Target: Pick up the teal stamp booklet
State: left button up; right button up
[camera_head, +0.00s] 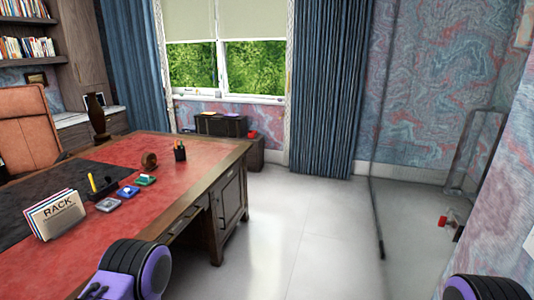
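A small teal item (145,180), which looks like the teal stamp booklet, lies on the red leather top of the desk (185,150). It lies near the desk's right side, with a small pale thing on or against it that is too small to make out. A blue item (124,193) and a grey-purple item (107,205) lie in a row with it, nearer to me. Black and purple links of my two arms show at the bottom edge, apart from the booklet. Neither gripper's fingers can be seen.
A rack of cards marked RACK (55,214) stands at the desk's front left. A dark tray with a yellow item (101,186), a round brown object (149,160) and a pen cup (180,151) stand around the booklet. An orange chair (28,130) is behind the desk.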

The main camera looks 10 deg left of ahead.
aim_at(146, 179)
jog(key=i, duration=3.1)
jog(key=u, duration=1.65)
